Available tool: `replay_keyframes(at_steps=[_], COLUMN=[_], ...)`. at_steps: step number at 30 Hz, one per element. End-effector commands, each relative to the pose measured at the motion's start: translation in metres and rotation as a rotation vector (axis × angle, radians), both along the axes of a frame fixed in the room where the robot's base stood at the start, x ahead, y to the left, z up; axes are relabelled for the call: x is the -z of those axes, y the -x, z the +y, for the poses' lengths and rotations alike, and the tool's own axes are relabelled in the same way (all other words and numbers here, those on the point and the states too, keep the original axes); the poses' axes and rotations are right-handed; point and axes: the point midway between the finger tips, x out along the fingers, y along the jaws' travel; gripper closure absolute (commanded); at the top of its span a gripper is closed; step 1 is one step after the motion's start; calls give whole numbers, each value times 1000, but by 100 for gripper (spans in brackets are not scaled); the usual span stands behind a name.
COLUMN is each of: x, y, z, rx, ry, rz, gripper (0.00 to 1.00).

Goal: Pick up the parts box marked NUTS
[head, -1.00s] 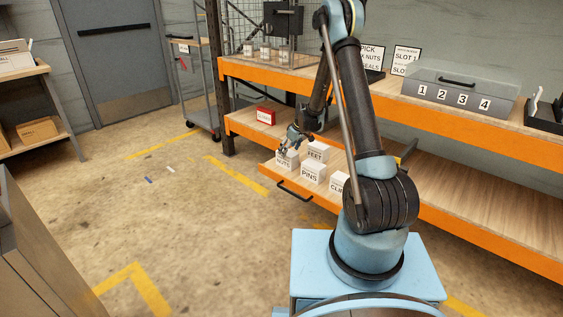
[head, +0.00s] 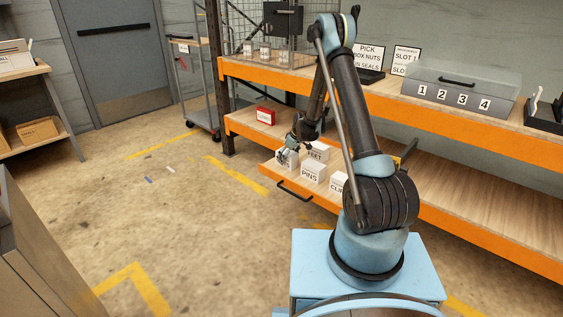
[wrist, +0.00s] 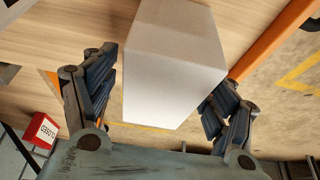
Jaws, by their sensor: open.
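The white box at the left front of the pull-out shelf, the NUTS box (head: 291,162), is largely covered by my gripper (head: 286,156) in the head view. Its label is not readable there now. In the wrist view a plain white box (wrist: 172,70) stands between the two fingers of my gripper (wrist: 160,82), one on each side. The fingers are open. A small gap seems to show at the left finger; I cannot tell whether the right finger touches. No label shows on the faces seen from the wrist.
The PINS box (head: 313,173), the FEET box (head: 317,151) and a partly hidden box (head: 338,181) stand close to the right. A red box (head: 265,116) sits behind on the lower shelf. The orange upper shelf edge (head: 440,115) runs above.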

Motion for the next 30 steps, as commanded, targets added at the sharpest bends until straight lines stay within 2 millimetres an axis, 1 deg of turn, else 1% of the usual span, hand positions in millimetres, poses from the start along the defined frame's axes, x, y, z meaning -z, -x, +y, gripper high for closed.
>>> replay_keyframes(at_steps=[19, 20, 21, 23, 24, 27, 30], x=[4, 4, 4, 4, 4, 4, 4], y=[0, 0, 0, 0, 0, 0, 0], z=[0, 0, 1, 1, 1, 1, 1], rx=[-1, -1, -1, -1, -1, -1, -1], ry=[0, 0, 0, 0, 0, 0, 0], rz=[0, 0, 0, 0, 0, 0, 0], gripper=[22, 27, 36, 50, 59, 79, 79])
